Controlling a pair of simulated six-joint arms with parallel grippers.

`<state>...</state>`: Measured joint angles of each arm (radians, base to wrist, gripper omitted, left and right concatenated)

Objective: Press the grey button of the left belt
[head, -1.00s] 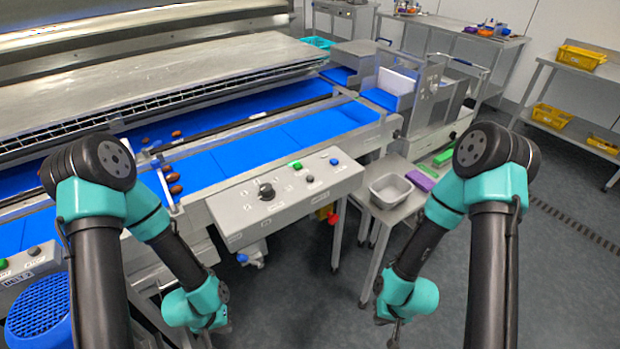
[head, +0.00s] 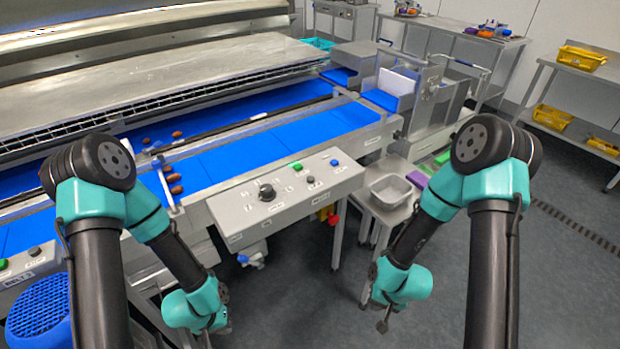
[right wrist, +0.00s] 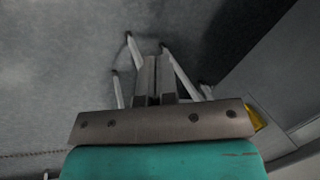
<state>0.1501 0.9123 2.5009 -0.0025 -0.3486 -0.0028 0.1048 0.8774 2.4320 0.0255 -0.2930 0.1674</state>
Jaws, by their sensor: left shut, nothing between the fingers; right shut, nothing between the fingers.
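The left control panel (head: 20,267) is at the left edge of the head view, partly hidden by my left arm. It carries a dark grey button (head: 35,251) and a green button (head: 3,264). My left gripper (head: 207,338) hangs low, well right of that panel and apart from it; its tips are near the bottom edge of the picture. My right gripper (head: 382,325) hangs over the floor in front of the small stand, far from the left panel. Its fingers also show in the right wrist view (right wrist: 155,80), closed together and empty. Both grippers are shut.
A middle panel (head: 240,219) has a black knob and green, dark and blue buttons. Blue belts (head: 235,155) with several brown dates lie behind it. A grey bin (head: 390,189) stands on the small stand. A blue ribbed motor cover (head: 38,312) is below the left panel.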

